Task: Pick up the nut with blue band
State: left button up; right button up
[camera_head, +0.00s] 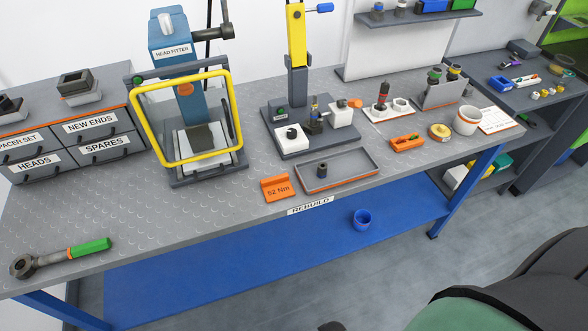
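A small dark cylindrical part (322,171) stands upright in the shallow grey tray (345,181) with an orange rim, near the bench's front edge. It may be the nut, and a bluish tint shows on it, but it is too small to make out a band clearly. Neither of my grippers can be made out in the head view, and nothing is seen touching the part.
An orange "52 Nm" block (278,188) sits left of the tray. Behind it is a fixture (298,140) with a yellow lever. A yellow-framed press (190,120) stands left, and a torque wrench (62,257) lies front left. A dark and green rounded object (500,285) fills the lower right.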

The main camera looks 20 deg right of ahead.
aim_at(322, 167)
jog(key=j+z, duration=0.2)
jog(key=z, duration=0.15)
jog(key=j+z, duration=0.2)
jog(key=z, duration=0.2)
jog(key=j+z, duration=0.35)
jog(key=l, duration=0.1)
